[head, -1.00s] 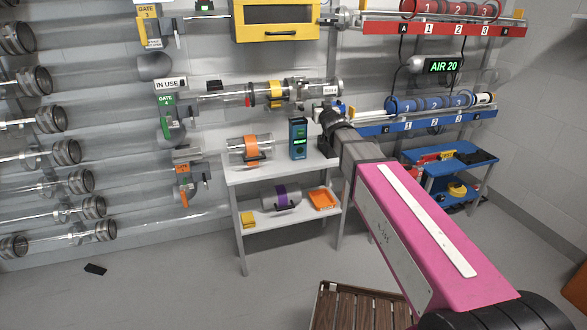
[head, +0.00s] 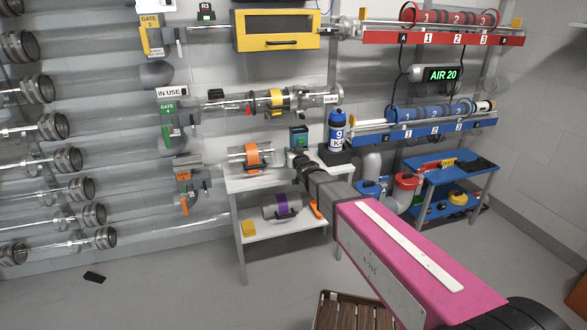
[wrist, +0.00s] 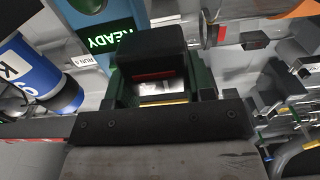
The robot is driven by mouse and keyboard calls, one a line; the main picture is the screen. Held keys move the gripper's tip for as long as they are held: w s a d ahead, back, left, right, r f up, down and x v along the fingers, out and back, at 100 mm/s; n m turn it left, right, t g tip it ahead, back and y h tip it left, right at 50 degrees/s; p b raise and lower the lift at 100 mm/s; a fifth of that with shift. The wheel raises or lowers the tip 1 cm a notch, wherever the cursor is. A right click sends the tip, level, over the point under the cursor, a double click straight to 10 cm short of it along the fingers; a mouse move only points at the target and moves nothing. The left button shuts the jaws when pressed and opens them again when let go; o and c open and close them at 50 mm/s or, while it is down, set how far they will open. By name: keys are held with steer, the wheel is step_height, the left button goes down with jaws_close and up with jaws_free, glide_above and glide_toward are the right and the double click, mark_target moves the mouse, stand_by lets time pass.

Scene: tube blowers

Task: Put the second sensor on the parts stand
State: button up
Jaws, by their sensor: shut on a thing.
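My gripper (head: 297,157) is low over the right side of the grey parts stand (head: 236,184), in front of a teal device (head: 299,135). In the wrist view my gripper (wrist: 155,92) is shut on a dark block (wrist: 150,45) with a thin red strip. The block may be the sensor; no label shows on it. The teal device shows READY (wrist: 118,40) just beyond the block. In the head view my gripper hides the held block and the device's lower part. Whether the block touches the stand's top I cannot tell.
An orange-banded tube (head: 251,155) lies on the stand's top, left of my gripper. A blue-and-white bottle (head: 338,130) stands on a black base to the right. The stand's lower shelf holds a purple-banded cylinder (head: 282,206). A blue rail (head: 425,131) is at the right.

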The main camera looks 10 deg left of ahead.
steer(key=shift+f, duration=3.7)
steer(key=shift+f, duration=0.2)
steer(key=o, duration=0.9)
steer(key=shift+r, duration=0.2)
